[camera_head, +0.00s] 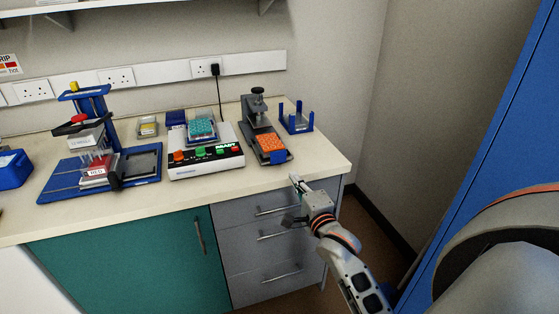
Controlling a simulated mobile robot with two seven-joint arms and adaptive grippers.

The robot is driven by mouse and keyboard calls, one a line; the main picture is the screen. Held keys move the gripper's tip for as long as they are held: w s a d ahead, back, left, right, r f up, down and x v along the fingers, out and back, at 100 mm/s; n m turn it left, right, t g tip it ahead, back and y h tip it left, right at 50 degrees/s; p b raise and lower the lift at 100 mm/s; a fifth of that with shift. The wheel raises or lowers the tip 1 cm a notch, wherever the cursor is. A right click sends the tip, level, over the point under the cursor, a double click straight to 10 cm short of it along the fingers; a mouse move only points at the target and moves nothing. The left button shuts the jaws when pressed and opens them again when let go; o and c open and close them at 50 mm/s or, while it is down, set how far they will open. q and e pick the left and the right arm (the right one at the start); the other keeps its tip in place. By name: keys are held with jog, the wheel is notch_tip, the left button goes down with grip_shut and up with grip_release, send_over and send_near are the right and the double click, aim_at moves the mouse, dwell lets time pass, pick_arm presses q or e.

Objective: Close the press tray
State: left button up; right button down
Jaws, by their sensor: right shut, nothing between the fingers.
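A grey press (246,112) with a dark knob on top stands toward the right end of the bench. Its tray with a blue front piece (281,157) reaches out forward from under the press head, toward the bench's front edge. An orange rack (270,142) sits on the tray, in front of the press head. My right gripper (295,181) is shut and empty at the bench's front edge, in front of and slightly right of the tray, apart from it. My left gripper is not in view.
Left of the press is a white control box (205,162) with coloured buttons and a teal rack (201,129) behind. A blue pronged stand (297,123) is right of the press. A blue-framed pipette station (57,181) is at left. Drawers (247,238) are below; bare worktop (318,160) lies at right.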

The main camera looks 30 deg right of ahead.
send_near(269, 139)
jog(key=v, duration=0.4)
jog(key=shift+s+r, duration=0.25)
jog(key=shift+s, duration=0.15)
jog(key=shift+w, duration=0.1)
jog(key=shift+w, duration=0.25)
jog(key=b+x, duration=0.2)
jog(key=x, duration=1.1)
jog(key=shift+w, duration=0.1)
jog(key=shift+w+d+r+b, duration=0.15)
jog(key=shift+w+b, duration=0.15)
jog(key=shift+w, duration=0.3)
jog(key=shift+r, duration=0.1)
